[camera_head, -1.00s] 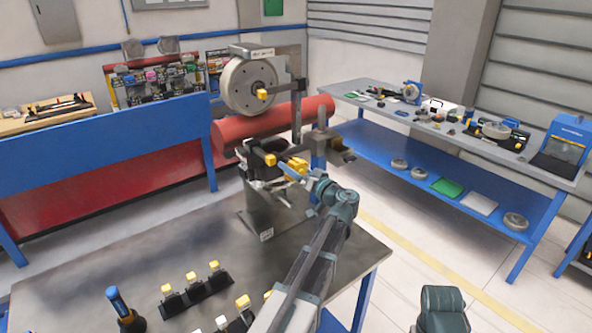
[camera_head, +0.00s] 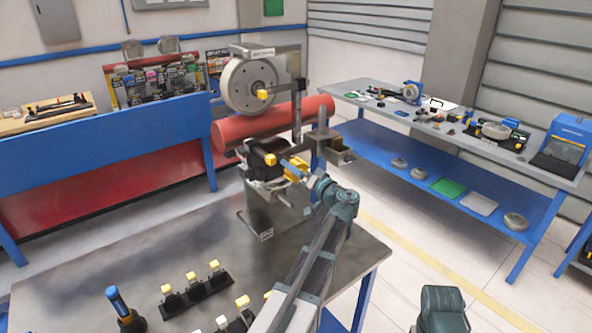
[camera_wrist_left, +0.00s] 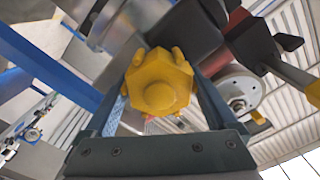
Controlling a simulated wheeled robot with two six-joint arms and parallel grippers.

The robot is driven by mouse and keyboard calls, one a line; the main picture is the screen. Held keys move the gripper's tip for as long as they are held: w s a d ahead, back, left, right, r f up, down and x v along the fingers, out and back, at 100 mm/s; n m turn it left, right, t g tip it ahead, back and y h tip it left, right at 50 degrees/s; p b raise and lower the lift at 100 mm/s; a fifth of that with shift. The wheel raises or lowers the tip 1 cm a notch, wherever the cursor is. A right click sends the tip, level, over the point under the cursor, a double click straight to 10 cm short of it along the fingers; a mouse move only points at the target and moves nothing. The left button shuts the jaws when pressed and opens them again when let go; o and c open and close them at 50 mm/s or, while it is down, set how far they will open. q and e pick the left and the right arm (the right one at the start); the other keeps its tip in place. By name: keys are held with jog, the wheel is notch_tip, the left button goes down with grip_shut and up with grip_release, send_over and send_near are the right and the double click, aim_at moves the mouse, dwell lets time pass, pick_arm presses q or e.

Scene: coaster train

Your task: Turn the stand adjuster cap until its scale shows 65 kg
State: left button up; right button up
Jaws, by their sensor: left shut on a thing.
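The yellow adjuster cap (camera_head: 295,175) is on the dark stand (camera_head: 266,212) at the far side of the metal table. In the left wrist view the cap (camera_wrist_left: 158,80) is a lobed yellow knob seen end-on, between the two fingers. My left gripper (camera_head: 298,171) is shut on the cap. The scale is hidden or too small to read in either view.
A grey wheel (camera_head: 249,86) on an upright frame stands above the stand. Yellow-topped black clamps (camera_head: 196,290) and a blue-handled tool (camera_head: 120,306) stand at the table's front. The table's left middle (camera_head: 130,245) is clear.

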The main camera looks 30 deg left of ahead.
pick_arm(q)
jog(key=m, duration=0.4)
jog(key=shift+m, duration=0.3)
jog(key=shift+f+m, duration=0.1)
jog(key=shift+m, duration=2.2)
jog(key=o, duration=1)
jog(key=shift+d, duration=0.1)
jog(key=v, duration=1.3)
jog(key=shift+s+d+f, duration=0.1)
jog(key=shift+s+d, duration=0.05)
jog(key=shift+d, duration=0.25)
